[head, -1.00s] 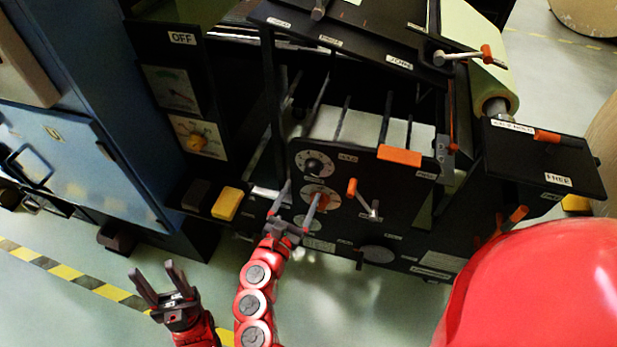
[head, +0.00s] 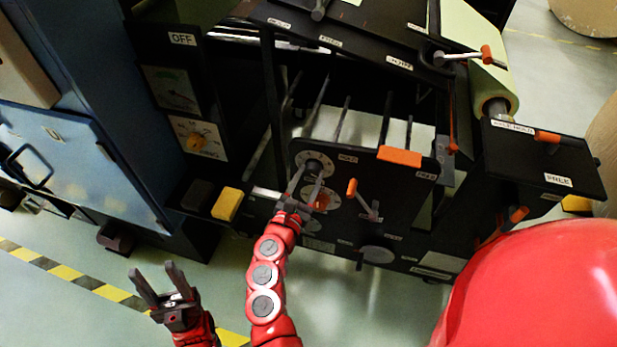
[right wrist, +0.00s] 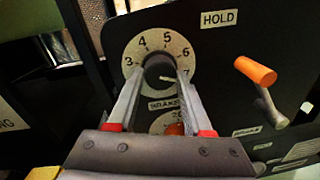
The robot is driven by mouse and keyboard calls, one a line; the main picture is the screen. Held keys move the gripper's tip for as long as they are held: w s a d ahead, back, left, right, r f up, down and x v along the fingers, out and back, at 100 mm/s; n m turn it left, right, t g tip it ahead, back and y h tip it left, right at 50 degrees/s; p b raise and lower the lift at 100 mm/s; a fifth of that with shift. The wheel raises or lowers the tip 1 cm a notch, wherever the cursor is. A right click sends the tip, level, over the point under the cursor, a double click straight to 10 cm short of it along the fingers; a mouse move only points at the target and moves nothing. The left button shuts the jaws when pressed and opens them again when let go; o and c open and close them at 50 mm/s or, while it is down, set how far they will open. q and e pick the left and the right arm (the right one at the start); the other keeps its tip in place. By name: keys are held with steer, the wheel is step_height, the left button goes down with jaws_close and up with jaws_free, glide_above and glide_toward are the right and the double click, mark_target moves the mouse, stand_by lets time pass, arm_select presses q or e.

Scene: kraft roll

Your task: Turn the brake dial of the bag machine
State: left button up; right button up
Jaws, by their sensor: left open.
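The brake dial (head: 325,159) is a dark knob on a pale numbered disc, high on the left of the machine's black panel. The right wrist view shows its knob (right wrist: 159,66) and a label reading BRAKE below it. My right gripper (head: 308,175) is open in front of the dial. In the right wrist view its fingertips (right wrist: 160,73) lie on either side of the knob's lower part; I cannot tell whether they touch it. My left gripper (head: 158,279) is open and empty, low at the left, away from the machine.
Below the brake dial is a second dial with an orange knob (head: 321,202), partly hidden by my right gripper. An orange-tipped lever (head: 352,188) sticks out to the right of the dials. A blue cabinet (head: 85,165) stands at the left, with a yellow block (head: 228,204) beside the machine.

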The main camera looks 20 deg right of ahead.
jaws_close()
steer(key=shift+n, duration=0.3)
